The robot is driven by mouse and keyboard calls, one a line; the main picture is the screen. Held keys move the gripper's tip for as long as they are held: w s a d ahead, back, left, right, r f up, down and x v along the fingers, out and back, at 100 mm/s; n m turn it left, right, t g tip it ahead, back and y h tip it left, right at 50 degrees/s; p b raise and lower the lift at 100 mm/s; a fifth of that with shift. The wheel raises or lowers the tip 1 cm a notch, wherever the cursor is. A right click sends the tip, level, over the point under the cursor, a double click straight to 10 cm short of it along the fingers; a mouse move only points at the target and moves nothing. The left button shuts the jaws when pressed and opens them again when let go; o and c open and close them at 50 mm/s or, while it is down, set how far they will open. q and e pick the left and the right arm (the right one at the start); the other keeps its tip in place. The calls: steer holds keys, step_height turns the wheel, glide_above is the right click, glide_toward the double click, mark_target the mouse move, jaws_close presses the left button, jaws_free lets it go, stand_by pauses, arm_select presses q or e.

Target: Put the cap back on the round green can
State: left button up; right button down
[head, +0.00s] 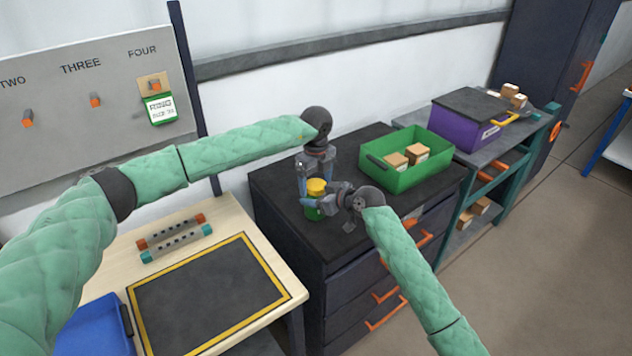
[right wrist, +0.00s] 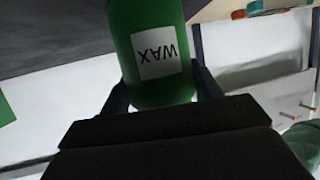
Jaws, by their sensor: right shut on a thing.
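The round green can (head: 313,211) is above the black top of the drawer cabinet. In the right wrist view the can (right wrist: 158,84) shows a white label reading WAX, upside down in that picture. My right gripper (head: 322,204) is shut on the can from the side. Contact between those fingers and the cap is too small to make out.
A green bin (head: 407,172) with small boxes stands right of the can on the cabinet top (head: 282,190). A purple bin (head: 465,125) is farther right. A wooden table with a yellow-bordered mat (head: 205,298) is at lower left. A hook board (head: 85,105) is behind.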

arm_select(q)
steer(key=shift+r, duration=0.15)
steer(key=shift+s+r, duration=0.1)
steer(key=shift+r, duration=2)
steer(key=shift+c, duration=0.5)
steer(key=shift+r+n, duration=1.7)
steer(key=shift+r, duration=0.05)
steer(key=shift+f, duration=4.05)
steer(key=shift+c, duration=0.2)
